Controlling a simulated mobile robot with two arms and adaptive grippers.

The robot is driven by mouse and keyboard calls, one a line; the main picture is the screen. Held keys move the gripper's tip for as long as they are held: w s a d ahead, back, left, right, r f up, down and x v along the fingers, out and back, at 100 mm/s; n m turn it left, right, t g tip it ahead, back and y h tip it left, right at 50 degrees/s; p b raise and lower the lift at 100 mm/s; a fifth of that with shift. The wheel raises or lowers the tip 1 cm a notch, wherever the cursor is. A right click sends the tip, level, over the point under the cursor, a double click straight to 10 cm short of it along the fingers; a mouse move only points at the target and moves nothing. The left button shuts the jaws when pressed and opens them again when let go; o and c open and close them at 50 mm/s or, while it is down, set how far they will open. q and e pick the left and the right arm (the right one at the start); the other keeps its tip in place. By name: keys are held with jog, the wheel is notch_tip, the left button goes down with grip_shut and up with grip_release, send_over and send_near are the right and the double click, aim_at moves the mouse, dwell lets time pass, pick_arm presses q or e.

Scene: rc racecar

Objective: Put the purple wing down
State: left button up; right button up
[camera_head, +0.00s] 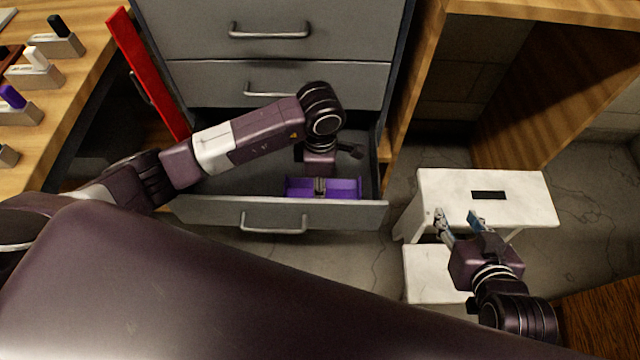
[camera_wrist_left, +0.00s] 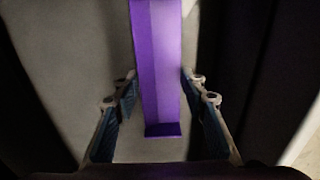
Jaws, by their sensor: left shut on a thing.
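The purple wing (camera_head: 346,188) is in the open drawer (camera_head: 345,213), near its front panel. My left gripper (camera_head: 320,184) reaches down into the drawer and is shut on the wing at its middle. In the left wrist view the wing (camera_wrist_left: 159,65) runs lengthwise between the two blue-padded fingers of the left gripper (camera_wrist_left: 160,82), over the grey drawer surface. I cannot tell whether the wing touches the drawer bottom. My right gripper (camera_head: 457,220) is open and empty by the white step stool (camera_head: 535,200).
Closed grey drawers (camera_head: 270,75) stand behind the open one. A red panel (camera_head: 150,75) leans at the left. A wooden bench (camera_head: 60,95) at far left holds several small blocks with coloured tops.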

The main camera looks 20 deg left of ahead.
pick_arm(q)
jog(key=shift+f, duration=0.15)
jog(key=o, duration=1)
pick_arm(e)
jog(key=shift+w+a+r+t, duration=0.1)
jog(key=shift+w+r+t, duration=0.2)
jog(key=shift+w+r, duration=0.1)
jog(key=shift+s, duration=0.1)
pick_arm(q)
notch_tip(320, 180, up, 6)
jog(key=shift+f+p, duration=0.1)
jog(key=shift+p, duration=0.7)
notch_tip(320, 180, up, 7)
jog(key=shift+f+p, duration=0.2)
jog(key=shift+p, duration=0.45)
pick_arm(e)
jog(key=s+d+f+g+h, duration=0.1)
jog(key=s+d+f+g, duration=0.1)
jog(key=s, duration=0.5)
jog(key=s+d+f+g, duration=0.2)
jog(key=s+f+g, duration=0.3)
jog(key=s, duration=0.2)
jog(key=shift+d+h, duration=0.25)
jog(key=shift+h, duration=0.15)
